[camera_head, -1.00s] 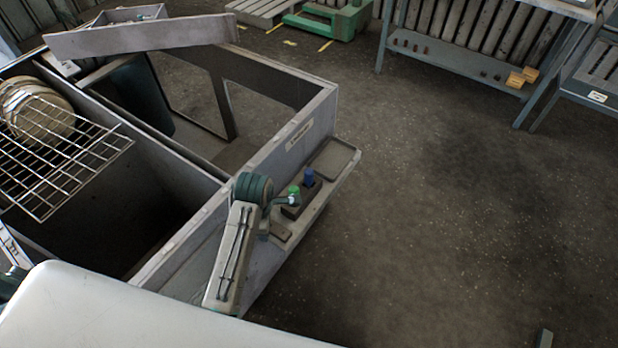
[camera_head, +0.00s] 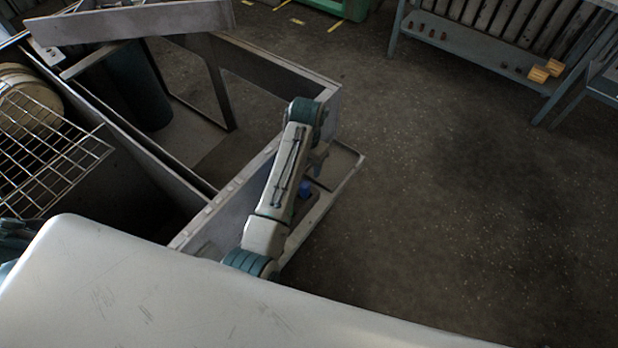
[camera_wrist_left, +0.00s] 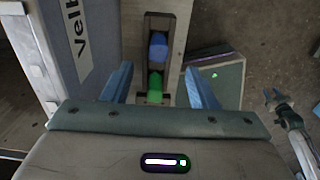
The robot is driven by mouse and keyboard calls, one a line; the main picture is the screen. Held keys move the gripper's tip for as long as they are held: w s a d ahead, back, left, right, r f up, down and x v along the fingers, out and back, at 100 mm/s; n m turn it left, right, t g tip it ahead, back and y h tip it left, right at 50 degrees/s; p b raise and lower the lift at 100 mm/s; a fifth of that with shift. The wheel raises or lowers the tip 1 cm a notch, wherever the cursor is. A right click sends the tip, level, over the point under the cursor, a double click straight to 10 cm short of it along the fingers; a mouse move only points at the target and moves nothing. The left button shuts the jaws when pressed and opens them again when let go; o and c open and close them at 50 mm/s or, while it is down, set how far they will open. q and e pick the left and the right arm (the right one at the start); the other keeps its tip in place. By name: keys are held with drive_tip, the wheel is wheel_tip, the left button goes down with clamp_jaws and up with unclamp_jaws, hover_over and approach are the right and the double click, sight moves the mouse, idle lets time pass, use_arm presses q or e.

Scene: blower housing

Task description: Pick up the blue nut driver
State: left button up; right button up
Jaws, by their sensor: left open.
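The blue nut driver (camera_wrist_left: 158,45) stands upright in a dark holder, seen from above in the left wrist view. In the head view only a bit of its blue handle (camera_head: 305,188) shows beside my left arm. My left gripper (camera_wrist_left: 160,75) is open, its two blue fingers apart on either side of the holder line. The blue handle is ahead of the fingertips, with nothing held. In the head view this gripper (camera_head: 319,160) is mostly hidden behind its arm. What looks like my right gripper (camera_wrist_left: 275,97) is small at the wrist view's right edge; its jaws are unclear.
A green-handled tool (camera_wrist_left: 155,88) stands in the same holder, between my left fingers. The holder is on a narrow ledge (camera_head: 346,172) along the housing wall (camera_wrist_left: 72,50), which bears a label. A wire rack (camera_head: 45,160) lies at left.

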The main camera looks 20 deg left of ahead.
sight(305, 183)
use_arm(q)
drive_tip(key=f, duration=0.2)
drive_tip(key=s+f, duration=0.1)
drive_tip(key=f, duration=0.1)
drive_tip(key=shift+f+p, duration=0.1)
drive_tip(key=shift+p, duration=0.2)
drive_tip(key=shift+w+f, duration=0.15)
drive_tip(key=shift+f, duration=0.15)
drive_tip(key=f, duration=0.1)
drive_tip(key=f+p, duration=0.1)
drive_tip(key=f, duration=0.2)
drive_tip(key=shift+a+f+p, duration=0.15)
drive_tip(key=shift+a+p, duration=0.1)
drive_tip(key=shift+p, duration=0.05)
drive_tip(key=shift+f, duration=0.4)
drive_tip(key=shift+c, duration=0.2)
clamp_jaws()
